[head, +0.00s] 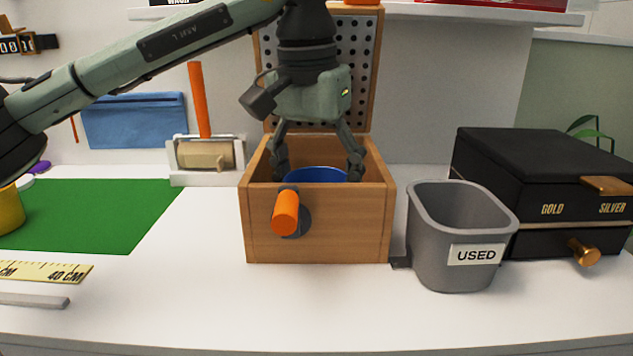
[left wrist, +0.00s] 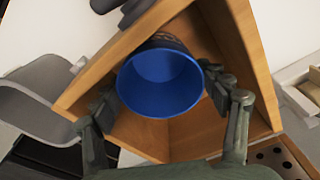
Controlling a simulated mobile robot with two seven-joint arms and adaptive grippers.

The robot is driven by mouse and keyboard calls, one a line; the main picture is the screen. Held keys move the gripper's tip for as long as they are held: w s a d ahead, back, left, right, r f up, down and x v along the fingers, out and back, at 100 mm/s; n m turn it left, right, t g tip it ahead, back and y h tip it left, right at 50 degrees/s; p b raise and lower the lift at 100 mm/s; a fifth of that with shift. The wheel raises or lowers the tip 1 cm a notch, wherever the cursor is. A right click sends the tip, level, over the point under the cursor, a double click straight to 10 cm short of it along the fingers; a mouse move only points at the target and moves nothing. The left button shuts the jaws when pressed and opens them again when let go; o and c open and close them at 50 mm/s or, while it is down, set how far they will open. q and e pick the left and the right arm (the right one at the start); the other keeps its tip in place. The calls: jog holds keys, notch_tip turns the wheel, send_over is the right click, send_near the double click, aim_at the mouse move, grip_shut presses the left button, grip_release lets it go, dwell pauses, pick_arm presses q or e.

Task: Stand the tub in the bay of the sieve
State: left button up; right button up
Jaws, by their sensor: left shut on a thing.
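The blue tub (head: 318,175) is inside the open wooden box (head: 340,222), with only its rim showing in the head view. The left wrist view looks into its open, empty mouth (left wrist: 160,82). My left gripper (head: 318,164) reaches down into the box from above, with its fingers shut on opposite sides of the tub. Whether the tub rests on the box floor is hidden. A board with rows of holes (head: 360,75) stands up behind the box. I cannot make out a sieve for certain. My right gripper is not in view.
An orange handle (head: 286,212) sticks out of the box front. A grey bin marked USED (head: 430,250) and a black case (head: 540,150) stand to the right. A white holder (head: 178,180) with an orange-handled tool and a green mat (head: 100,215) are left. The front counter is mostly clear.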

aim_at(316, 181)
pick_arm(q)
jog(key=w, duration=0.2)
jog(key=w+f, duration=0.1)
jog(key=w, duration=0.1)
jog(key=shift+p, duration=0.3)
jog(key=shift+f, duration=0.1)
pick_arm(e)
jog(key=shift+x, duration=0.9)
pick_arm(q)
jog(key=shift+f, duration=0.1)
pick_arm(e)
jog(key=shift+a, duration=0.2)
pick_arm(q)
jog(key=o, duration=1.2)
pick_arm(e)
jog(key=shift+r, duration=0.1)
pick_arm(q)
jog(key=r, duration=0.4)
jog(key=s+r, duration=0.1)
jog(key=r, duration=0.3)
jog(key=r+p, duration=0.1)
jog(key=r, duration=0.3)
jog(key=shift+s+a+r, duration=0.1)
jog(key=shift+s+a, duration=0.1)
jog(key=shift+a, duration=0.15)
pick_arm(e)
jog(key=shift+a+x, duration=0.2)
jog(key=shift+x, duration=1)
